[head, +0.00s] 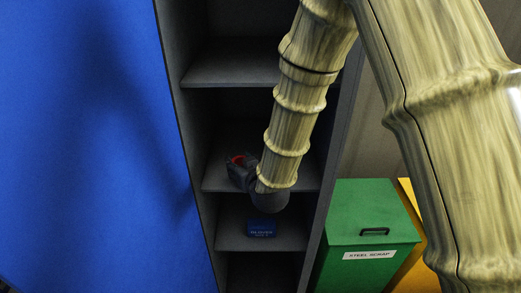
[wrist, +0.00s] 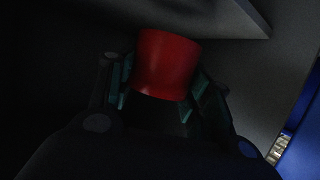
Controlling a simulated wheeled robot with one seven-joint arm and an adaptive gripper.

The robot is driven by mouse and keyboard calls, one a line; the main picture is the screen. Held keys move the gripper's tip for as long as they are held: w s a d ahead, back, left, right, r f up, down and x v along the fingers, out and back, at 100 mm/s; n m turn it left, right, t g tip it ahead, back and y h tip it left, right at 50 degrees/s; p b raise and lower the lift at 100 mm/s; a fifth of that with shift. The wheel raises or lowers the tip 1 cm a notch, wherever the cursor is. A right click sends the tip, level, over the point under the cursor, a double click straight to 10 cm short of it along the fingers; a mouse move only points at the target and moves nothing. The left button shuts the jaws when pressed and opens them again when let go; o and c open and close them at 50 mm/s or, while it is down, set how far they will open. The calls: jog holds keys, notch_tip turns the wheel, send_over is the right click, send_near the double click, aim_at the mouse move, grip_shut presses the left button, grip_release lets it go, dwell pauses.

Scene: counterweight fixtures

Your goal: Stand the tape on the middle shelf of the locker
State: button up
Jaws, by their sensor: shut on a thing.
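The red tape (wrist: 167,62) is between the fingers of my gripper (wrist: 163,88) in the wrist view, and the fingers are shut on it. In the head view only a small part of the tape (head: 238,159) shows. My gripper (head: 241,173) is inside the open locker, at the middle shelf (head: 218,180), near its left side. The tape is at or just above this shelf; I cannot tell whether it touches it. My wrist and arm hide the middle and part of the right of the shelf.
A blue box (head: 262,228) sits on the shelf below (head: 285,242). The upper shelf (head: 225,72) looks empty where it shows. The locker's blue door (head: 85,140) stands open at left. A green steel scrap bin (head: 365,225) and a yellow one (head: 413,250) stand at right.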

jog(key=w+d+p, duration=0.1)
jog(key=w+d, duration=0.1)
jog(key=w, duration=0.1)
jog(key=w+d+p, duration=0.1)
jog(key=w+d, duration=0.1)
jog(key=w, duration=0.1)
jog(key=w+d+f+p, duration=0.1)
jog(key=w+d+p, duration=0.1)
jog(key=w, duration=0.1)
jog(key=shift+w+d, duration=0.1)
jog(key=shift+w, duration=0.25)
jog(key=shift+w+f+p, duration=0.1)
jog(key=shift+f+p, duration=1.1)
jog(key=shift+f, duration=0.6)
jog(key=shift+f, duration=0.2)
jog(key=o, duration=1.1)
jog(key=shift+c, duration=0.2)
jog(key=shift+r, duration=0.1)
